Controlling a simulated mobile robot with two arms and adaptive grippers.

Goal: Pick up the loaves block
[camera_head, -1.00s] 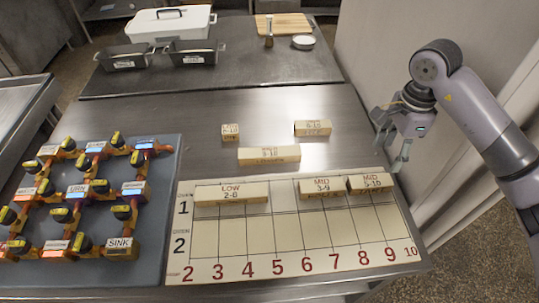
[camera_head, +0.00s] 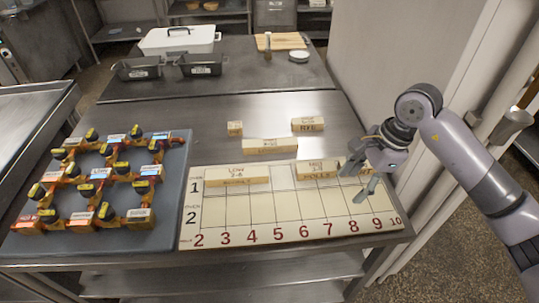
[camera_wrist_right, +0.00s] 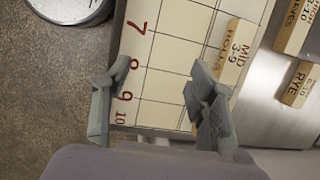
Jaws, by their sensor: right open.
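The loaves block (camera_head: 270,146) is a long pale wooden block with printed text. It lies on the steel table behind the board in the head view. In the wrist view the open fingers (camera_wrist_right: 153,75) straddle the board's 8 to 10 end. My left gripper is out of view.
The rolls block (camera_head: 317,170) and a low block (camera_head: 238,174) lie on the board's top row. My right gripper mostly hides another there. A rye block (camera_head: 307,125) and a small block (camera_head: 235,128) flank the loaves block. A knobbed panel (camera_head: 100,190) stands left.

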